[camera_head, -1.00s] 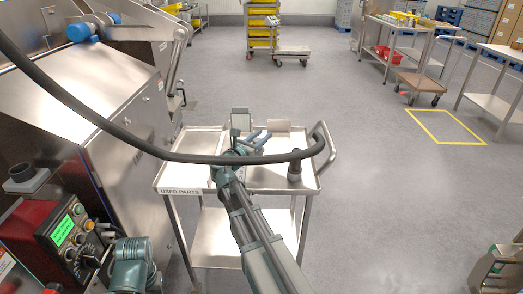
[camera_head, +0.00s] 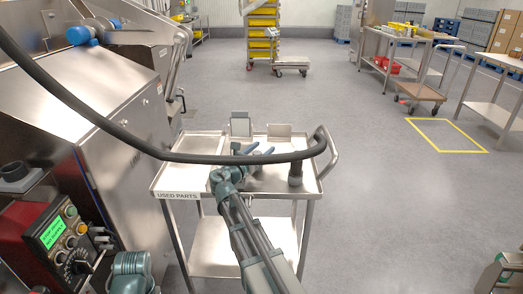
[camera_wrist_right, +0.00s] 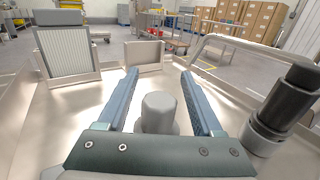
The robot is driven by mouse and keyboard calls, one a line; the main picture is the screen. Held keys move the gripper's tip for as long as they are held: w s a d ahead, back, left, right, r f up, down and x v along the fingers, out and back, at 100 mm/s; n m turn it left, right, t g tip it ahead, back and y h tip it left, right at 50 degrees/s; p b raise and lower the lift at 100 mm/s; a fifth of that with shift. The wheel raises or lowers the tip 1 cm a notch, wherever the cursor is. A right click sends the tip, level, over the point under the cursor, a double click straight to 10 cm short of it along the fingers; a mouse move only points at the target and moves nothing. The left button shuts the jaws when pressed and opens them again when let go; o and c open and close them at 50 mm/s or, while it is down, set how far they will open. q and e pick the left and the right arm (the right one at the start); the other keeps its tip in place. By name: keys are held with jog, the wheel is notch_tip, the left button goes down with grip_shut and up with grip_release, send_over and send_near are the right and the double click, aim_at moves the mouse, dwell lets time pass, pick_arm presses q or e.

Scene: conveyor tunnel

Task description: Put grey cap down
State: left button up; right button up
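The grey cap (camera_wrist_right: 158,112) stands on the cart's metal tray in the right wrist view, between the fingers of my right gripper (camera_wrist_right: 160,95). The blue fingers are spread, with a gap showing on each side of the cap. In the head view my right gripper (camera_head: 254,149) is low over the tray (camera_head: 190,148) labelled USED PARTS, and the cap is hard to make out there. My left arm shows only as a teal part at the lower left; its gripper is not in view.
A filter-like panel (camera_wrist_right: 66,50) and a small metal plate (camera_wrist_right: 144,55) stand at the tray's far side. The steel machine (camera_head: 125,125) stands left of the cart.

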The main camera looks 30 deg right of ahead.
jog(key=shift+r, duration=0.2)
jog(key=v, duration=1.2)
dwell(0.4)
